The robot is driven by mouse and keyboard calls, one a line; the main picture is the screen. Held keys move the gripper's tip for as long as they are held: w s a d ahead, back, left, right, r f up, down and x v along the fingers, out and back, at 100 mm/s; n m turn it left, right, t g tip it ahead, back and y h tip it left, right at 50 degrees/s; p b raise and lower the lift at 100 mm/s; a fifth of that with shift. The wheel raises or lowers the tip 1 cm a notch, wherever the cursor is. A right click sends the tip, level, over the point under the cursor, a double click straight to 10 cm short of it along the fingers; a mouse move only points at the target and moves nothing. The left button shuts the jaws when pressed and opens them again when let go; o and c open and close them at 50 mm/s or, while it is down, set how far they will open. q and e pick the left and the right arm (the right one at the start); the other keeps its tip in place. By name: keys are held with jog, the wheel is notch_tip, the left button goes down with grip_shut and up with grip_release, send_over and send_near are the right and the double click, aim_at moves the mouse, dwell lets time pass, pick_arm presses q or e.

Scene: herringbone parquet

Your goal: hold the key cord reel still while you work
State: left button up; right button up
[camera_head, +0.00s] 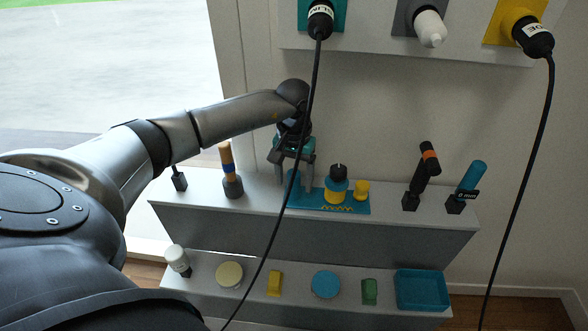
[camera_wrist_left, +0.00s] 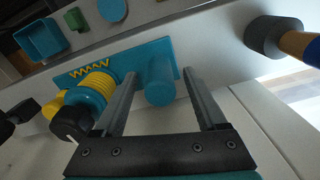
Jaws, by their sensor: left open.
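What looks like the key cord reel (camera_head: 336,187) is a blue and yellow ribbed body with a dark cap, on a teal plate (camera_head: 352,207) with a yellow zigzag. The reel also shows at left in the left wrist view (camera_wrist_left: 98,98). A teal post (camera_wrist_left: 160,88) rises from the same plate (camera_wrist_left: 142,58). My left gripper (camera_head: 294,184) is open over the plate's left end. In the left wrist view its fingers (camera_wrist_left: 160,76) stand on either side of the post, with gaps visible. The reel is outside the fingers, close beside one. My right gripper is out of view.
A small yellow piece (camera_head: 361,190) stands right of the reel. An orange-blue handled tool (camera_head: 229,172) stands left of my gripper; other tools stand right. A lower shelf (camera_head: 205,267) holds several small items. A black cable (camera_head: 309,105) hangs in front of the shelves.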

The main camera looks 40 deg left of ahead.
pick_arm(q)
jog(key=shift+f, duration=0.5)
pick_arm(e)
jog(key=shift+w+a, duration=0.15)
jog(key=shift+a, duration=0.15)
pick_arm(q)
grip_shut()
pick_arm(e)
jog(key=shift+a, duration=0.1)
pick_arm(q)
jog(key=c, duration=0.6)
grip_release()
grip_shut()
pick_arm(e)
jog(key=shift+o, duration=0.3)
